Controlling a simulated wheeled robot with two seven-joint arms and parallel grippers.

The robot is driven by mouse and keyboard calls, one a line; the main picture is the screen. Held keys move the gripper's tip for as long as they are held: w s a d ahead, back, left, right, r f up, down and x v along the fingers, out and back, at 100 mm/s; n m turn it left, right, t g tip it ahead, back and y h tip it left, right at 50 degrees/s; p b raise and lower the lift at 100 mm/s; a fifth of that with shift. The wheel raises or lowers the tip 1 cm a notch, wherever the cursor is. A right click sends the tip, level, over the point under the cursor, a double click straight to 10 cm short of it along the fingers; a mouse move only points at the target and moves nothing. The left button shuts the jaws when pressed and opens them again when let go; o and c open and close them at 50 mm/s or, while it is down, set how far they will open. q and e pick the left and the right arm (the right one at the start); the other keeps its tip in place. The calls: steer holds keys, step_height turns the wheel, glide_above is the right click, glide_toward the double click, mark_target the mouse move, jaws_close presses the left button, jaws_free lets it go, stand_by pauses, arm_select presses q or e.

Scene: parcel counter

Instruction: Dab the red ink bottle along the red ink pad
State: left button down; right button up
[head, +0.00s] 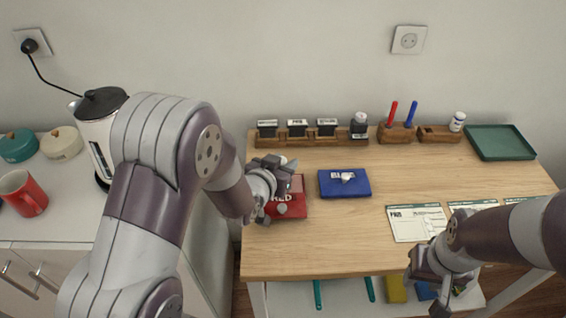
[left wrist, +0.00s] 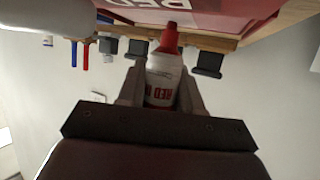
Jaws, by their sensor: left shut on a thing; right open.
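My left gripper (left wrist: 160,92) is shut on the red ink bottle (left wrist: 165,78), a white bottle with a red tip and red lettering. In the left wrist view the red tip points toward the red ink pad (left wrist: 225,18); I cannot tell if it touches. In the head view the red ink pad (head: 292,211) lies at the table's left side, marked RED, partly hidden by my left gripper (head: 277,183). The bottle is mostly hidden there. My right gripper (head: 437,285) is open and empty near the table's front edge.
A blue ink pad (head: 344,183) lies right of the red one. A wooden rack of stamps (head: 297,140), a pen block (head: 397,132) and a green tray (head: 500,143) line the back. Paper forms (head: 417,222) lie front right. The front middle is clear.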

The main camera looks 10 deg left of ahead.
arm_select(q)
steer(key=shift+s+f, duration=0.15)
steer(key=shift+f, duration=0.15)
stand_by(1.0)
steer(key=shift+r, duration=0.1)
